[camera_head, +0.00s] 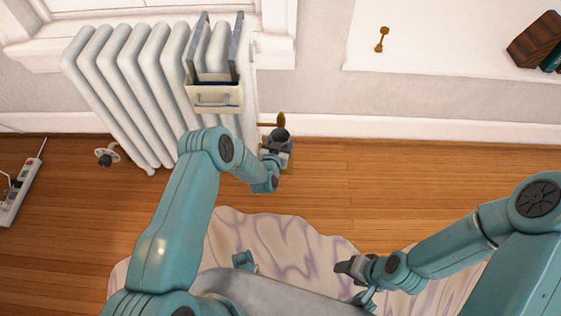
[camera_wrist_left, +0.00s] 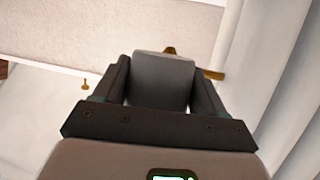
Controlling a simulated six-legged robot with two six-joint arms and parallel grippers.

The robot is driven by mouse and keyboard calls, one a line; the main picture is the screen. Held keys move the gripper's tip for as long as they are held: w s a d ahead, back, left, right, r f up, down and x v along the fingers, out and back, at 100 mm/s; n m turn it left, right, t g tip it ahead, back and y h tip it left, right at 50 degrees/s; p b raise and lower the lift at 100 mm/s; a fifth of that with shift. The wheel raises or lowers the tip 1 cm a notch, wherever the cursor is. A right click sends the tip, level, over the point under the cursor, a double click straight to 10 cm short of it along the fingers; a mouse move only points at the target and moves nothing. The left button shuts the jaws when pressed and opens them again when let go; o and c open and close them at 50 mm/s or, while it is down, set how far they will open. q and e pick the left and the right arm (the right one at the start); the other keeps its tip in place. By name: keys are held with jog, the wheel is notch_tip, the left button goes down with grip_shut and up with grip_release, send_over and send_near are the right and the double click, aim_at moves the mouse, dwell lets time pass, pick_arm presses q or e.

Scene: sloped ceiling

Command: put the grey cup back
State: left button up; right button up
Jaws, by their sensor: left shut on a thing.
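My left gripper (camera_head: 277,148) is shut on the grey cup (camera_wrist_left: 163,82), which fills the space between its two dark fingers in the left wrist view. In the head view the cup (camera_head: 280,135) shows as a small dark grey round shape at the gripper's tip. The gripper is just right of the radiator's end, near a brass valve (camera_head: 281,119). The cup's far side and contents are hidden. My right gripper (camera_head: 350,267) is low in the head view, above the rug and well apart from the cup; its finger gap is not clear.
A white ribbed radiator (camera_head: 121,80) stands by the wall, with a cream holder (camera_head: 214,99) hanging on it by metal straps. A white ledge (camera_head: 440,45) at the upper right bears a small brass object (camera_head: 382,39) and a brown wooden block (camera_head: 535,38). A power strip (camera_head: 20,190) lies left.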

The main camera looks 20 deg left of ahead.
pick_arm(q)
notch_tip(320, 180, down, 5)
jog(key=shift+f+b, duration=0.1)
jog(key=shift+b, duration=0.65)
jog(key=shift+f+b, duration=0.8)
jog(key=shift+f, duration=1.1)
jog(key=shift+f, duration=0.1)
jog(key=o, duration=1.1)
jog(key=shift+d, duration=0.1)
jog(key=shift+c, duration=0.2)
